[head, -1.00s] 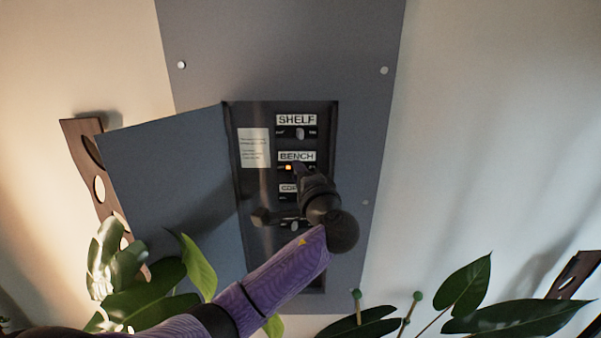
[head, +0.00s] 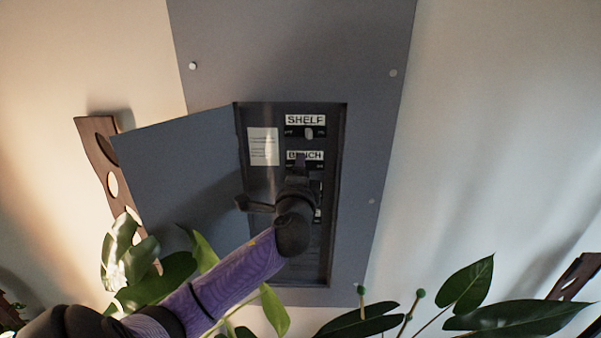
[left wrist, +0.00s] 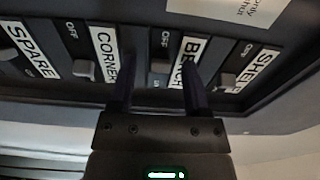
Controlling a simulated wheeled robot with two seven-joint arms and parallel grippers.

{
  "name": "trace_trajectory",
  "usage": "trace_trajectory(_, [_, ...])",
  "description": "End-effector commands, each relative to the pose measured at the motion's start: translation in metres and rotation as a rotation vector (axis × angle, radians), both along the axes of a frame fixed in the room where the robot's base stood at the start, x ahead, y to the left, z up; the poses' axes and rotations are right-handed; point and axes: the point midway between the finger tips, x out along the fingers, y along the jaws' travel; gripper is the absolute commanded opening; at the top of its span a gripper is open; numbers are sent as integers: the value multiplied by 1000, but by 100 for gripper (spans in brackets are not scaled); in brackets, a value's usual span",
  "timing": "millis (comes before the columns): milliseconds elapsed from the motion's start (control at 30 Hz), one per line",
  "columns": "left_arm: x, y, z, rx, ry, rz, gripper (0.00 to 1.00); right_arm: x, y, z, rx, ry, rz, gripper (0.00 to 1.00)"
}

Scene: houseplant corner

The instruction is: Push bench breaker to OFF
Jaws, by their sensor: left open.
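The bench breaker's white BENCH label (head: 305,155) shows in the head view, below SHELF. My left gripper (head: 300,165) reaches up over the panel there and hides most of that breaker's switch. In the left wrist view my left gripper (left wrist: 156,88) is open, one dark finger on each side of the bench breaker switch (left wrist: 160,66). The small grey switch sits nearer the lower end of its slot, away from the OFF mark above it. Contact with it cannot be told. My right gripper is in neither view.
The breaker panel (head: 338,190) has its grey door (head: 180,165) swung open to the left. The corner breaker switch (left wrist: 83,69) and shelf breaker switch (left wrist: 228,80) flank the fingers. Plant leaves (head: 375,320) rise along the bottom.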

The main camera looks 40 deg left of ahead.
Motion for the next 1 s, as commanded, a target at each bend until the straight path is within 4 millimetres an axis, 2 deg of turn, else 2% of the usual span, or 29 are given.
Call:
trace_trajectory(133, [-2,-1,0,1,-1,0,62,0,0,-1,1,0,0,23])
trace_trajectory(233, [-11,-9,-2,0,0,-2,62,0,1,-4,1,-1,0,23])
trace_trajectory(500, [-59,-45,-3,-2,0,-2,62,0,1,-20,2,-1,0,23])
trace_trajectory(600, [-71,-54,-3,-1,0,-2,62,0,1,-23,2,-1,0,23])
trace_trajectory(733, [-79,-59,-1,0,0,0,62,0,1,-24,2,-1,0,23])
trace_trajectory(1000, [-80,-59,0,1,1,0,62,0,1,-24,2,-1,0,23])
